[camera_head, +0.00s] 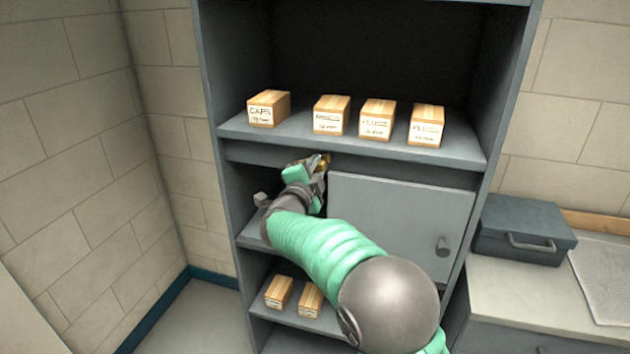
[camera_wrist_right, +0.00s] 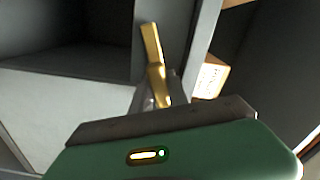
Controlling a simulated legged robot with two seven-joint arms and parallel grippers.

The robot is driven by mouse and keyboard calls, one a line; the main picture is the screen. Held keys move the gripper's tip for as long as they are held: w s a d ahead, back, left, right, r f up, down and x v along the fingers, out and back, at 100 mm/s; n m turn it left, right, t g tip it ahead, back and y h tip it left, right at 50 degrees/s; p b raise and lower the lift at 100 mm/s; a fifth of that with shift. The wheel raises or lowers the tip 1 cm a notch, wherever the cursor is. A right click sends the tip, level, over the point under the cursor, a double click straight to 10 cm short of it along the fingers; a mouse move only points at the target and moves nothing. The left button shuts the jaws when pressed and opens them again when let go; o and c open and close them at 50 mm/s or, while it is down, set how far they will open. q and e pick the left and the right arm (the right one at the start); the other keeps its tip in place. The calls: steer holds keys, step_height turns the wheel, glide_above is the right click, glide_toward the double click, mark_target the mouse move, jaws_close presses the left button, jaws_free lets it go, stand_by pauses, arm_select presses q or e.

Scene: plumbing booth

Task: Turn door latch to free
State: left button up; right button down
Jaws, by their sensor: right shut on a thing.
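The door latch is a small brass bar (camera_wrist_right: 153,45). In the head view its brass (camera_head: 323,161) shows just under the shelf with the boxes, near the upper left corner of the grey cabinet door (camera_head: 400,215). My right gripper (camera_head: 313,166) reaches up to it. In the right wrist view the fingertips (camera_wrist_right: 160,95) are shut on the latch's lower part, and the bar sticks out beyond them, slightly tilted. The fingers hide part of the latch. My left gripper is not in view.
Several cardboard boxes (camera_head: 332,115) stand on the shelf (camera_head: 350,142) above the door. Two more boxes (camera_head: 279,292) sit on a lower shelf. A grey toolbox (camera_head: 523,230) rests on the counter at right. The open compartment left of the door surrounds my right wrist.

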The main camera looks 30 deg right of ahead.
steer(key=f+m+b, duration=0.1)
steer(key=m+b, duration=0.2)
steer(key=shift+s+f, duration=0.1)
steer(key=shift+f, duration=0.05)
steer(key=shift+m+b, duration=0.55)
steer(key=shift+m, duration=0.15)
steer(key=c, duration=1.6)
jaws_free()
steer(key=shift+o, duration=1.4)
steer(key=shift+s+r, duration=0.15)
steer(key=shift+r, duration=0.1)
steer(key=shift+o, duration=0.2)
steer(key=shift+r, duration=0.15)
